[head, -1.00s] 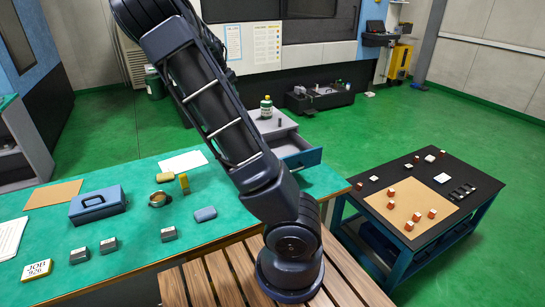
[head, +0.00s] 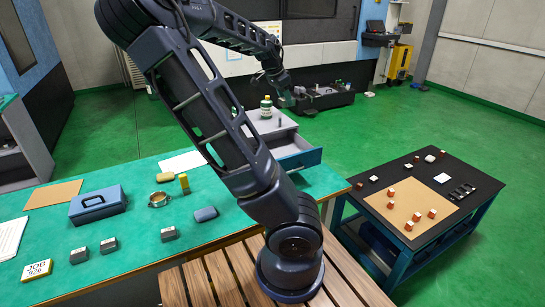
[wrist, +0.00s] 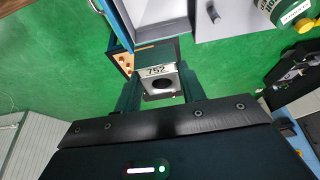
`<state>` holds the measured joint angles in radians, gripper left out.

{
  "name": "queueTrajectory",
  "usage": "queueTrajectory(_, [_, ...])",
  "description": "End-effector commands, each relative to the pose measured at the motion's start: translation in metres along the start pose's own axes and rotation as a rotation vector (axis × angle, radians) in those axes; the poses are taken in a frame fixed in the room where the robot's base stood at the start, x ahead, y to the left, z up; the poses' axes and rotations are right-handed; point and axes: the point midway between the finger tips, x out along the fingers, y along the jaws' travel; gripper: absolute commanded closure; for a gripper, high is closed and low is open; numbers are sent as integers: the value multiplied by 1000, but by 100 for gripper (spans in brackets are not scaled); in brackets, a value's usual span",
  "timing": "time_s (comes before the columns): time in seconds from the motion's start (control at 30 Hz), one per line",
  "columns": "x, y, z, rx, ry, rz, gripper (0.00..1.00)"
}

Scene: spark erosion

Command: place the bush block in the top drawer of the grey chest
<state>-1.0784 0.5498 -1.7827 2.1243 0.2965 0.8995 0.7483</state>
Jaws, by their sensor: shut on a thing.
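My gripper (head: 287,98) hangs above and behind the grey chest in the head view. In the wrist view my gripper (wrist: 160,90) is shut on the bush block (wrist: 160,72), a grey block marked 752 with a dark round hole. The block is too small to make out in the head view. The grey chest (head: 275,126) stands at the table's far edge. Its top drawer (head: 302,160), with a blue front, is pulled open to the right. The drawer (wrist: 155,12) also shows at the top of the wrist view, partly cut off; its inside looks pale.
A green-and-white bottle (head: 266,107) and a small dark cylinder (wrist: 212,12) stand on the chest top. The green table (head: 130,215) holds a blue cash box (head: 98,204), a round metal ring and grey blocks. A black-topped side table (head: 400,170) stands at right.

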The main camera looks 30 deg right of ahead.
Motion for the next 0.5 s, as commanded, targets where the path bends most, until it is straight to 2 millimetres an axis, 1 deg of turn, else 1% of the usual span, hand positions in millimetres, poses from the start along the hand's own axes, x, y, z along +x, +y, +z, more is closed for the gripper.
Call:
queueTrajectory(0.1, [13,0,5,0,0,1,99])
queueTrajectory(0.23, [25,0,10,-2,0,1,99])
queueTrajectory(0.3, [33,0,13,-1,0,2,99])
queueTrajectory(0.5, [47,-1,20,-1,0,0,99])
